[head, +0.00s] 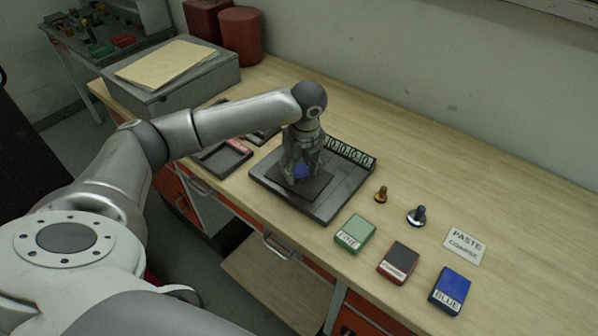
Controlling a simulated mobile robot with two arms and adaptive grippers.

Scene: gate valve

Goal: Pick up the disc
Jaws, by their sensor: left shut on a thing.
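My left gripper (302,172) points down over the dark square plate (337,197) on the bench. A small blue thing (302,171), which looks like the disc, shows between its fingers. The gripper is shut on it, low over a darker pad (318,187) in the middle of the plate. The fingers hide most of the disc, and I cannot tell whether it touches the pad. My right gripper is not in view.
Green (355,233), dark (398,263) and blue (450,290) blocks lie near the front edge. A brass knob (381,194), a blue-topped knob (417,215) and a "PASTE COARSE" card (465,246) lie behind them. A numbered rack (349,153) edges the plate. The right rear bench is clear.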

